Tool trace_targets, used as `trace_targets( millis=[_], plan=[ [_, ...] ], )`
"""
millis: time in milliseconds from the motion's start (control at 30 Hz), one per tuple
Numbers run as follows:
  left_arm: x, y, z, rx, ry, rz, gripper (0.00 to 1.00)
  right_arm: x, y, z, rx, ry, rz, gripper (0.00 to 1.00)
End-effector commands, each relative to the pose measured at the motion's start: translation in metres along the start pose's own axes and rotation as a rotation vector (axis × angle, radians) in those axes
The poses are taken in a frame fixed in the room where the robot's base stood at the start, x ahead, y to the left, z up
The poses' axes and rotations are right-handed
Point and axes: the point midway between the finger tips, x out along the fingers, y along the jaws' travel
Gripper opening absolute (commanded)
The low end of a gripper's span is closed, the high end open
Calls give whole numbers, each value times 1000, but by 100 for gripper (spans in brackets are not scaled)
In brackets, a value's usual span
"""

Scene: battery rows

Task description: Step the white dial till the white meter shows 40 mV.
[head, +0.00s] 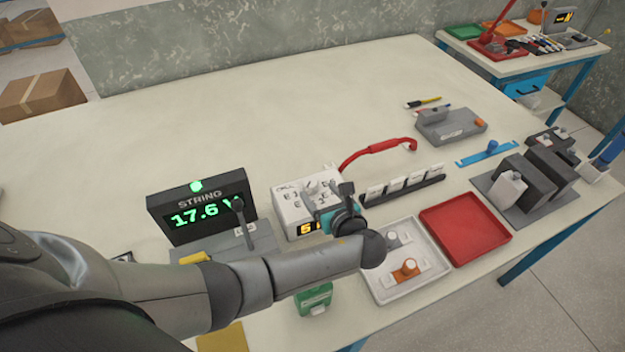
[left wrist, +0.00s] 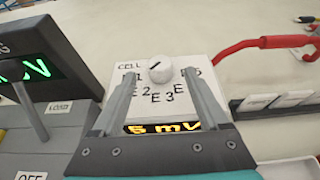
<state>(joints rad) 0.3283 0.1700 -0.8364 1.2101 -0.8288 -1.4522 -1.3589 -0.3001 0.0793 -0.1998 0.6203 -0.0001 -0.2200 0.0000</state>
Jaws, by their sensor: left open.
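The white meter (left wrist: 118,72) is a box marked CELL with several E-numbered positions around a round white dial (left wrist: 160,69). The dial has a dark pointer line tilted up to the right. The meter's amber display (left wrist: 165,128) reads what looks like 6 mV; my left finger may cover digits to its left. The meter also shows in the head view (head: 286,205), partly behind my arm. My left gripper (left wrist: 159,74) is open, its fingertips on either side of the dial; whether they touch it I cannot tell. My right gripper is not in view.
A black STRING meter (head: 160,226) reading 17.6 V in green stands to the left. A red cable (head: 385,146) lies behind the white meter. A white tray (head: 440,283), a red tray (head: 466,230) and a battery rack are to the right. The back of the table is clear.

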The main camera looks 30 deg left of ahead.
Motion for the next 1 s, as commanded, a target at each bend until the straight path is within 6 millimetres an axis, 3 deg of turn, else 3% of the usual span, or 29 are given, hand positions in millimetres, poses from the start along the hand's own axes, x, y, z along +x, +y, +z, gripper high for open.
trace_targets(
  millis=[33,200,400,1000],
  plan=[
    [-15,0,1,-1,4,-2,77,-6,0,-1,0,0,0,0],
    [-52,0,0,0,3,-2,77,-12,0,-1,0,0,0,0],
    [-77,0,0,-1,1,0,77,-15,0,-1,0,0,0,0],
    [-84,0,0,0,0,1,77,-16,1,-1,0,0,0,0]
  ],
)
